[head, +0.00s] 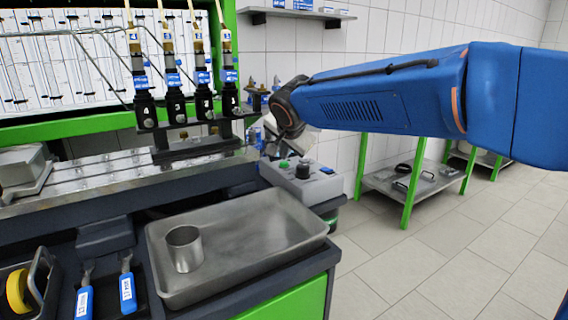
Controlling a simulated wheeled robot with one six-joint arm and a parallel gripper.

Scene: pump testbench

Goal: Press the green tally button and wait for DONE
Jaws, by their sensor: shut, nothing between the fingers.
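The green button (284,164) sits on top of a grey control box (306,186) at the right end of the bench, beside a black knob (302,170). My blue arm reaches in from the right. Its dark wrist end is above and behind the box, in front of the tiled wall. My gripper (272,142) is shut and empty there, small and partly hidden, so its fingertips are hard to make out. I cannot tell whether it touches anything. A tilted grey panel (302,138) stands behind the box; its face is not readable and no DONE text shows.
A metal tray (240,262) with a steel cup (185,249) lies in front of the box. Several black valves with hoses (174,108) stand on the bench at left. Two blue-handled tools (127,287) lie at lower left.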

